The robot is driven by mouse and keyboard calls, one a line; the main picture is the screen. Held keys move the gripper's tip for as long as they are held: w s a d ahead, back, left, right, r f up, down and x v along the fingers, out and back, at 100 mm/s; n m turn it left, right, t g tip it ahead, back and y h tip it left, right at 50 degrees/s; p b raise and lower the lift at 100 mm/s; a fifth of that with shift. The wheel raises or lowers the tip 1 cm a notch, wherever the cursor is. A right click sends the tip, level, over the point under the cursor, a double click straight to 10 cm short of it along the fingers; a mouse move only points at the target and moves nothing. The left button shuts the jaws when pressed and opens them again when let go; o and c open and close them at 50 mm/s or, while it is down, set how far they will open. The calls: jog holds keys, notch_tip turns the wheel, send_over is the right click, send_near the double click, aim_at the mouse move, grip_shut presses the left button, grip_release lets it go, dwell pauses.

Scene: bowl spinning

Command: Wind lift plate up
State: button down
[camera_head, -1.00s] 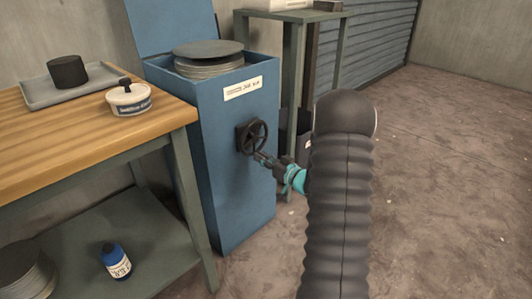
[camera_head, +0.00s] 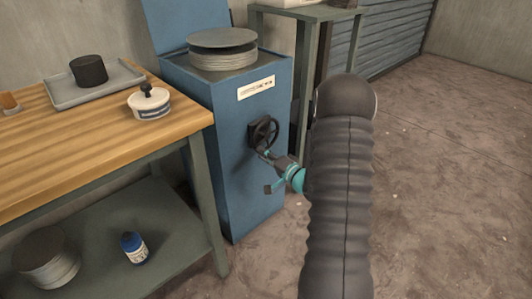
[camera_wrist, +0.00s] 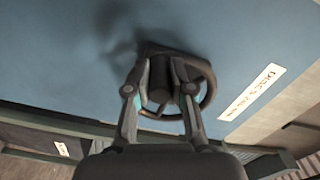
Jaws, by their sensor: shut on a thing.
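The blue lift cabinet (camera_head: 238,150) stands beside the workbench, with a stack of grey plates (camera_head: 224,60) showing above its open top. The top plate (camera_head: 222,38) is wider than those below and overhangs them. A dark handwheel (camera_head: 264,130) is on the cabinet's front, below the white label. My gripper (camera_head: 268,155) is at the lower side of the wheel. In the wrist view, my gripper (camera_wrist: 160,90) is shut on the wheel's dark handle (camera_wrist: 160,78), with a finger on each side. The wheel rim (camera_wrist: 209,92) shows behind the fingers.
Floor on the right is clear.

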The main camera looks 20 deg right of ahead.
jog(key=shift+s+a+r+m, duration=0.15)
jog(key=shift+r+m, duration=0.2)
jog(key=shift+m, duration=0.4)
jog(key=shift+w+a+r+m, duration=0.15)
jog(key=shift+r+m, duration=0.25)
jog(key=shift+m, duration=0.4)
jog(key=shift+s+a+r+m, duration=0.15)
jog(key=shift+r+m, duration=0.2)
jog(key=shift+m, duration=0.4)
jog(key=c, duration=1)
grip_release()
jog(key=v, duration=1.2)
jog(key=shift+r, duration=0.1)
